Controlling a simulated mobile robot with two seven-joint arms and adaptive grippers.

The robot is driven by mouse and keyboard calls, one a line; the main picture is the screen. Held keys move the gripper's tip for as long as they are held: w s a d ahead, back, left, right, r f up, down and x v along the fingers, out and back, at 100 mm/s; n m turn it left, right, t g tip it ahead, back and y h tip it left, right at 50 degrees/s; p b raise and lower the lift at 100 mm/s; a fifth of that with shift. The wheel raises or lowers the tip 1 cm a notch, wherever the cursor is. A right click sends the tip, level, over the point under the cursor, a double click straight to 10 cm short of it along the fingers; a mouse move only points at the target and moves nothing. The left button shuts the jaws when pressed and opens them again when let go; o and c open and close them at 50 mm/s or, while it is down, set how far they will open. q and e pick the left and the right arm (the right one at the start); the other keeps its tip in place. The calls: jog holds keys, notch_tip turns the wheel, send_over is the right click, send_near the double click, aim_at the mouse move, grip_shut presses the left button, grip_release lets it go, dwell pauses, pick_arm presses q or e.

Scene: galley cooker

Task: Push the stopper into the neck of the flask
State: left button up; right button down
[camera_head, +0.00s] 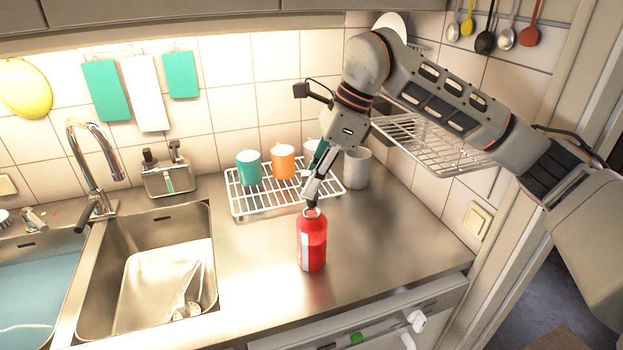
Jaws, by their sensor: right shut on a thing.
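A red flask (312,245) with a pale panel on its side stands upright on the steel worktop, in front of the wire rack. My right gripper (312,199) reaches down from above, its fingers pointing at the flask's neck. It is shut on a small dark stopper (312,205), which is mostly hidden by the fingers. The stopper is right at the mouth of the flask; I cannot tell whether it sits in the neck or just above it. My left gripper is not in view.
A wire rack (240,208) with a teal mug (248,167), an orange mug (283,161) and other cups stands behind the flask. A grey mug (356,168) is beside the arm. The sink (150,222) lies left; worktop (400,235) right of the flask is clear.

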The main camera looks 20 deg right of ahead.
jog(key=shift+f+b, duration=0.3)
jog(key=shift+f, duration=0.45)
jog(key=shift+s+f+b, duration=0.1)
jog(key=shift+f+b, duration=0.25)
jog(key=shift+f, duration=0.7)
jog(key=c, duration=1.9)
grip_release()
jog(key=o, duration=0.6)
jog(key=shift+r, duration=0.15)
